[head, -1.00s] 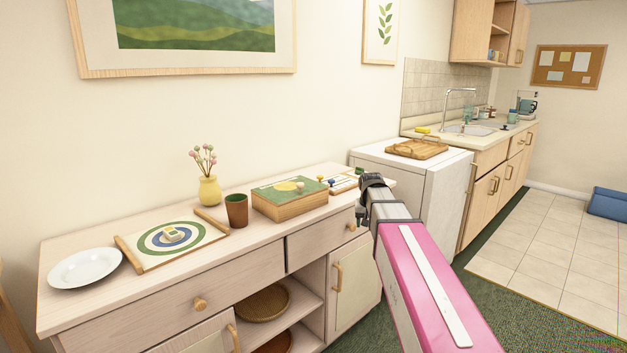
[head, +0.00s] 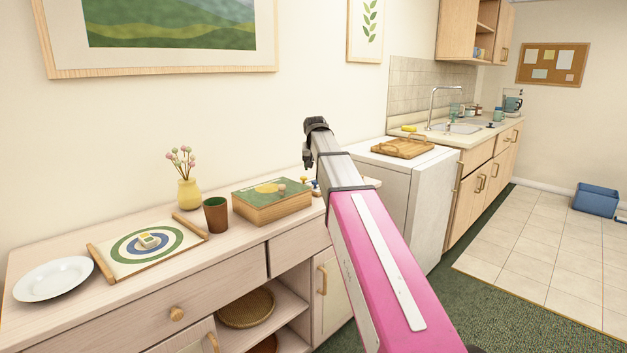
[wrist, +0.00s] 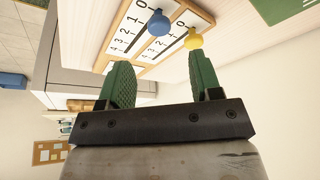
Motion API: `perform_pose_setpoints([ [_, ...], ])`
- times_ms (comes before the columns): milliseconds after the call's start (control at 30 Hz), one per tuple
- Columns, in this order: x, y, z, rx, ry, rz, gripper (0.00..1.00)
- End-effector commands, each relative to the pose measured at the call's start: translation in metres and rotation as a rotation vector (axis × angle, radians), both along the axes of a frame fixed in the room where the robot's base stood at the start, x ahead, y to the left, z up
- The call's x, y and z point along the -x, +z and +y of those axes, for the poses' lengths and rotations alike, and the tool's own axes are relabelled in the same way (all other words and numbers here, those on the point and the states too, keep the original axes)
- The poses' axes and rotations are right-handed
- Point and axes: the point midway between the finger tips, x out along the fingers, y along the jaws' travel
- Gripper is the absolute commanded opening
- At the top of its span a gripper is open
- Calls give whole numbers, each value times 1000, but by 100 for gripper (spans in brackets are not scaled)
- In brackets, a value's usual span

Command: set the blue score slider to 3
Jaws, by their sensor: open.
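The score board (wrist: 170,12) has a light wood frame and white number strips. In the wrist view its blue slider knob (wrist: 158,24) and yellow slider knob (wrist: 193,41) stand up from it. I cannot tell for sure which number the blue knob is at. In the head view the blue knob (head: 316,187) shows beside my arm, which hides most of the board. My gripper (wrist: 160,75) is open and empty, its two green fingers apart, with both knobs showing beyond the fingertips. In the head view my gripper (head: 308,158) is above the right end of the sideboard.
A green-topped wooden box (head: 272,203) stands left of the board. Farther left are a brown cup (head: 216,215), a yellow vase (head: 189,194), a target mat (head: 120,262) and a white plate (head: 52,279). A white appliance (head: 425,185) with a wooden tray (head: 403,147) stands to the right.

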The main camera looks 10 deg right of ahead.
Motion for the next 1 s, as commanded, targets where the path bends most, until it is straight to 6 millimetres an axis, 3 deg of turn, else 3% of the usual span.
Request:
perform_pose_setpoints([
  [200, -15, -36, -2, 0, 0, 1, 58],
  [400, -24, -58, -4, 0, 0, 0, 58],
  [867, -28, -68, -4, 0, 0, -1, 58],
  [1000, -28, -67, -4, 0, 0, -1, 13],
])
